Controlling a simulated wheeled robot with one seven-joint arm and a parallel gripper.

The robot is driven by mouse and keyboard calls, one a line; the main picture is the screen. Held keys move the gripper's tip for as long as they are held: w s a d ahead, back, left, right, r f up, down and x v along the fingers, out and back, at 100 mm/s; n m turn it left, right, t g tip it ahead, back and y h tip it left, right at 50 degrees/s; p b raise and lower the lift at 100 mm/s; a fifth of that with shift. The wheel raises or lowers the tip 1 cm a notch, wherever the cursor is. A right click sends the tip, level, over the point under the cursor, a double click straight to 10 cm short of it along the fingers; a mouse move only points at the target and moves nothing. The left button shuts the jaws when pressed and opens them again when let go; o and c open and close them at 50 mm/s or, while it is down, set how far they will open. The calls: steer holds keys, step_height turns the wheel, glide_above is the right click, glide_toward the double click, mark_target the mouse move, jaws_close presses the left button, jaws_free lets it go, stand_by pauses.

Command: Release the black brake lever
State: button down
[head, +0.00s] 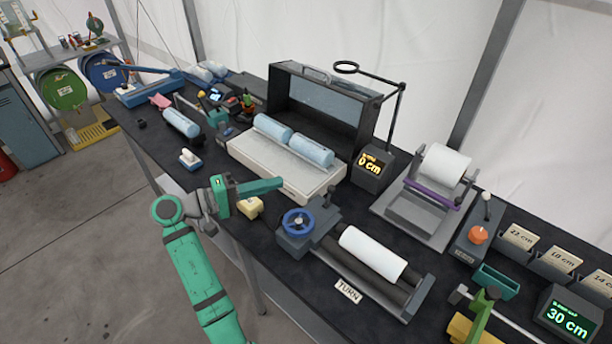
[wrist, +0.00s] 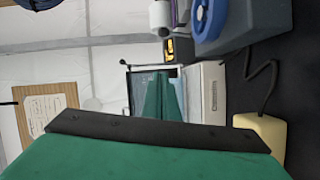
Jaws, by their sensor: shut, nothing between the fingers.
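A small dark lever with a rounded knob (head: 330,189) stands upright on the grey roller machine (head: 297,240), just right of its blue handwheel (head: 298,221). It looks like the black brake lever, though it is small here. A white roll (head: 372,254) lies on the machine's dark rollers. My green gripper (head: 281,184) is shut and empty, in front of the light tray and left of the lever, apart from it. In the wrist view, the green gripper with its black strip fills the bottom, and part of the blue handwheel (wrist: 222,14) shows at top right. I cannot make out the lever there.
A cream block (head: 250,207) sits below my gripper at the bench edge; its cord shows in the wrist view. A light tray (head: 243,157) with blue rolls and an open dark case stand behind. A TURN label (head: 348,291) lies in front of the rollers.

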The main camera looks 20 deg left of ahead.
mark_target(329, 197)
steer(key=w+d, duration=0.2)
steer(key=d, duration=0.1)
steer(key=w+d+f, duration=0.1)
steer(key=d, duration=0.2)
steer(key=w+d, duration=0.2)
steer(key=d, duration=0.1)
steer(key=shift+w+f, duration=0.15)
steer(key=shift+w, duration=0.2)
steer(key=shift+s+d+f, duration=0.15)
steer(key=shift+s+d, duration=0.2)
steer(key=shift+d, duration=0.35)
